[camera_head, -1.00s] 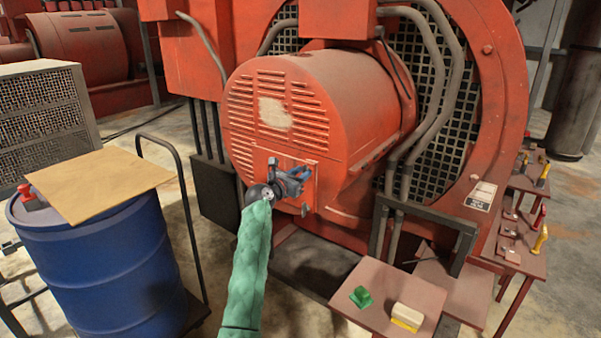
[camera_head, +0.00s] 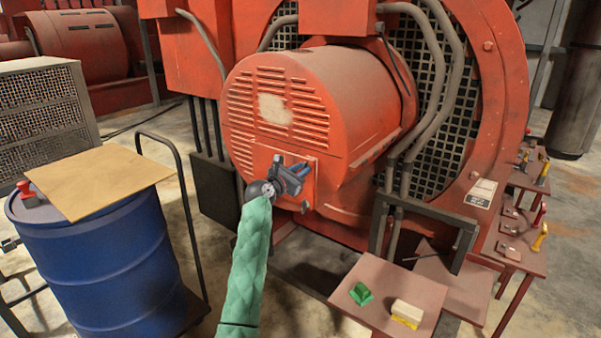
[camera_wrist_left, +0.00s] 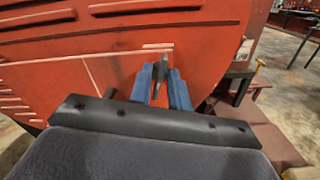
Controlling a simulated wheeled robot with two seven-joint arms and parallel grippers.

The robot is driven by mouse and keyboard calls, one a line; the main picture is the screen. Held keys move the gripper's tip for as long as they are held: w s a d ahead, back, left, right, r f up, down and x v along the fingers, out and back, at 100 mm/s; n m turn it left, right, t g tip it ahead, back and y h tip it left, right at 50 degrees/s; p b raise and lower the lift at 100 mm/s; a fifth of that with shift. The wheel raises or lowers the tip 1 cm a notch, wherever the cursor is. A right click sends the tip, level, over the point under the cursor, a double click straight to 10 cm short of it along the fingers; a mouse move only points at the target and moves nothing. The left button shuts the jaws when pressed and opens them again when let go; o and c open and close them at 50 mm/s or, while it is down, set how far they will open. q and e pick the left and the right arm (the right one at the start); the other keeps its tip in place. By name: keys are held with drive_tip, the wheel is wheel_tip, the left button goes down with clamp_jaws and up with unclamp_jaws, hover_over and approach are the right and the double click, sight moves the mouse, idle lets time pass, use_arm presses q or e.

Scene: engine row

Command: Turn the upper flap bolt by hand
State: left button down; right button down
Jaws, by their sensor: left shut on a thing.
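The round red engine end has a small flap (camera_head: 311,170) low on its face, outlined by a pale edge. My left gripper (camera_head: 303,172) is at the upper part of this flap, with its blue fingers reaching toward the face. In the left wrist view, the fingers (camera_wrist_left: 165,88) are shut on the upper flap bolt (camera_wrist_left: 160,72), a thin dark grey piece between them. In the head view the gripper hides this bolt. Another dark bolt (camera_head: 305,207) shows at the flap's lower edge, clear of the fingers. My right gripper is out of view.
A blue drum (camera_head: 103,268) with a cardboard sheet (camera_head: 98,181) on top stands at the left, on a cart with a dark handle. A low red table (camera_head: 375,310) with a green block and a pale yellow-edged block is at the lower right. Several tools lie on side shelves farther right.

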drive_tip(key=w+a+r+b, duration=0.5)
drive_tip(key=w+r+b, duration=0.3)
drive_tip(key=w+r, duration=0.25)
use_arm(q)
drive_tip(key=shift+f+m+b, duration=0.25)
drive_tip(key=shift+m+b, duration=1.05)
drive_tip(key=shift+m, duration=4.15)
drive_tip(key=shift+f+m+b, duration=0.25)
drive_tip(key=shift+m+b, duration=1)
drive_tip(key=shift+m, duration=4.25)
drive_tip(key=shift+f+m+b, duration=0.25)
drive_tip(key=shift+m+b, duration=1.05)
drive_tip(key=shift+m, duration=4.15)
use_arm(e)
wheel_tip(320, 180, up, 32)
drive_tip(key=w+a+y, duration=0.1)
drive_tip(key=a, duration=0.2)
